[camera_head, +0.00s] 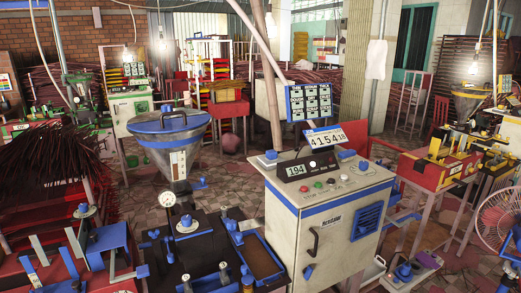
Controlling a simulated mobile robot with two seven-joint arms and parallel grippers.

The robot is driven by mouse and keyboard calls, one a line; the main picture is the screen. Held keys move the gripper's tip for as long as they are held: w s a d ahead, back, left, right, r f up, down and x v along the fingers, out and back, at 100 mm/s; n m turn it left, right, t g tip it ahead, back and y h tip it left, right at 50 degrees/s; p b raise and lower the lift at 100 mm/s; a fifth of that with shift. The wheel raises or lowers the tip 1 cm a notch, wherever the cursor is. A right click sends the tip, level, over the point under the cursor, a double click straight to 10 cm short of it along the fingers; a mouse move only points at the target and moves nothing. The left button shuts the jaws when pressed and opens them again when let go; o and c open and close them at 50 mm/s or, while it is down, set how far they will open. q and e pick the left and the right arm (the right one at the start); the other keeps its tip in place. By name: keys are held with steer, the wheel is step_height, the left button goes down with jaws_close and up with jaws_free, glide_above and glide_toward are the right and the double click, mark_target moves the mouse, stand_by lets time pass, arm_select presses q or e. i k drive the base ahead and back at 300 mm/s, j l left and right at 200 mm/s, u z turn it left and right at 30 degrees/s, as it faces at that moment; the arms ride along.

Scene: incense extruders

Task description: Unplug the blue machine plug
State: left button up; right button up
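The blue-trimmed machine stands in the foreground. Its white control cabinet (345,232) has a blue vent, a black handle and a display box (306,166) reading 194 on top. Its metal hopper (168,140) with a blue lid stands to the left, behind a dark machine bed with blue parts. Small blue pieces show at the cabinet's lower front (308,272) and low beside its right side (404,271). I cannot tell which blue piece, if any, is the plug, or whether it sits in a socket. Neither of my grippers is in view.
A bundle of dark incense sticks (45,160) lies at the left. A red and yellow machine (440,162) and a pink fan (500,222) stand at the right. A slanted pole rises behind the cabinet. Tiled floor (235,180) shows open behind the hopper.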

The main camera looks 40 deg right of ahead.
mark_target(271, 155)
steer(key=i+l, duration=0.15)
steer(key=l, duration=0.2)
steer(key=i+l, duration=0.2)
steer(key=l, duration=0.2)
steer(key=i+l+u, duration=0.1)
steer(key=l, duration=0.25)
